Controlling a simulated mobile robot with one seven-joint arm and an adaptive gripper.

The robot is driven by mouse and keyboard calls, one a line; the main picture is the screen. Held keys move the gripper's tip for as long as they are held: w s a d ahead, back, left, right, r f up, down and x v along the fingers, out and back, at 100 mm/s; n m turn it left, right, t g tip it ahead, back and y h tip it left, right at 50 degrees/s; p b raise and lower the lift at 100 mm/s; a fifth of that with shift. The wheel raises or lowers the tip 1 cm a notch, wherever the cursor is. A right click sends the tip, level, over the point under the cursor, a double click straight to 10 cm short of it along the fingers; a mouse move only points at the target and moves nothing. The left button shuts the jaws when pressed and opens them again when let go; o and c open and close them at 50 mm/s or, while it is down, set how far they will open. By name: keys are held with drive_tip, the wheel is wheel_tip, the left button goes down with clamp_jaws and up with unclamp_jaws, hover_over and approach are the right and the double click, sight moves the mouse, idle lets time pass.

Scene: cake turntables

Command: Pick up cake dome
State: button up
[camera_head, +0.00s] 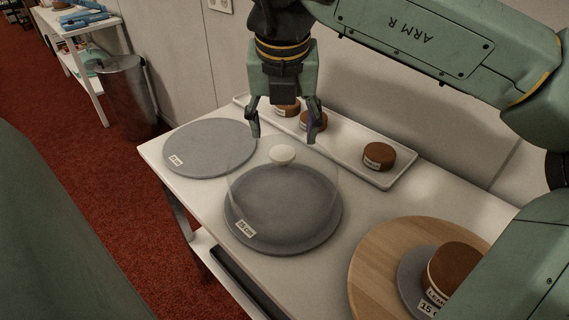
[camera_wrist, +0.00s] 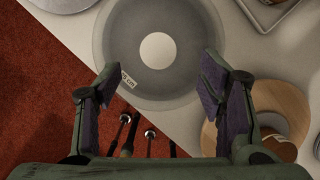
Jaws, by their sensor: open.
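The cake dome (camera_head: 310,178) is clear, with a round white knob (camera_head: 282,154) on top. It stands over a grey round plate (camera_head: 282,238) with a small white label, in the middle of the table. My gripper (camera_head: 284,134) is above the dome, pointing down, its two fingers apart and empty. In the wrist view my gripper (camera_wrist: 152,88) is open, and the white knob (camera_wrist: 158,49) shows ahead of the gap between the fingers, centred left to right. From these views I cannot tell the exact height between fingertips and knob.
A second grey plate (camera_head: 210,160) lies bare at the left. A white tray (camera_head: 408,178) with small brown cakes runs along the wall behind. A wooden turntable (camera_head: 372,262) with a brown cake (camera_head: 455,270) stands at the right front. A bin (camera_head: 128,98) stands on red carpet.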

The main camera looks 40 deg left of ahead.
sight(282, 153)
drive_tip(key=shift+p+x, duration=0.9)
drive_tip(key=shift+x, duration=2.15)
drive_tip(key=shift+s, duration=0.15)
drive_tip(key=shift+c, duration=0.5)
clamp_jaws()
